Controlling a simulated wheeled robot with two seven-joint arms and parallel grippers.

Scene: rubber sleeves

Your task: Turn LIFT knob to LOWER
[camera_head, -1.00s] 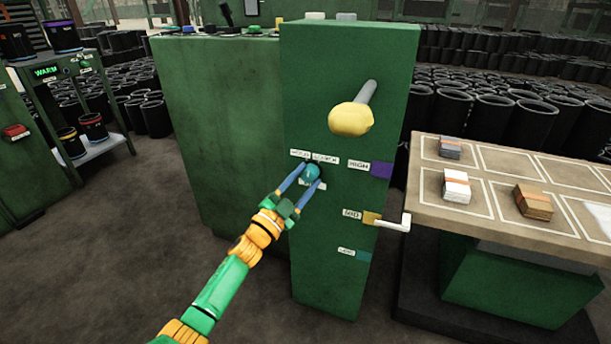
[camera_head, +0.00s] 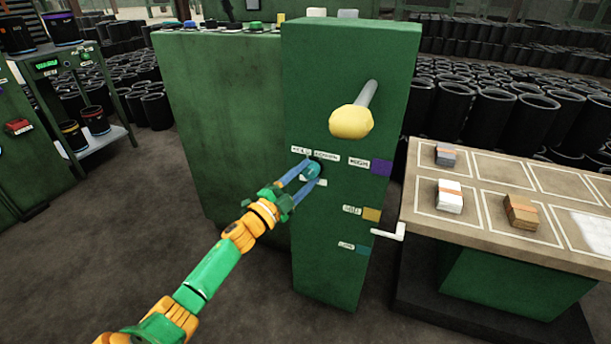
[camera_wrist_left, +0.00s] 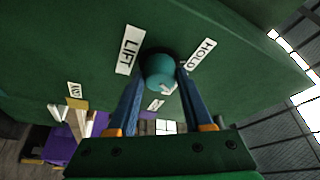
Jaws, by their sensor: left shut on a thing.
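The teal round knob (camera_head: 313,170) is on the front of a green cabinet (camera_head: 330,262). My left gripper (camera_head: 306,176) is shut on it, with one blue finger on each side. In the left wrist view the knob (camera_wrist_left: 160,70) sits between the fingers. A LIFT label (camera_wrist_left: 129,50) is left of it and a HOLD label (camera_wrist_left: 202,54) is right of it. A small white mark shows by the knob's lower edge; I cannot tell what it is. The knob's setting is not clear. My right gripper is not in view.
A yellow-knobbed lever (camera_head: 352,122) sticks out above the knob. HIGH, MID and LOW tags run down the cabinet's right side. A white pointer (camera_head: 388,233) stands between MID and LOW. A table (camera_head: 425,222) with small stacks is at the right.

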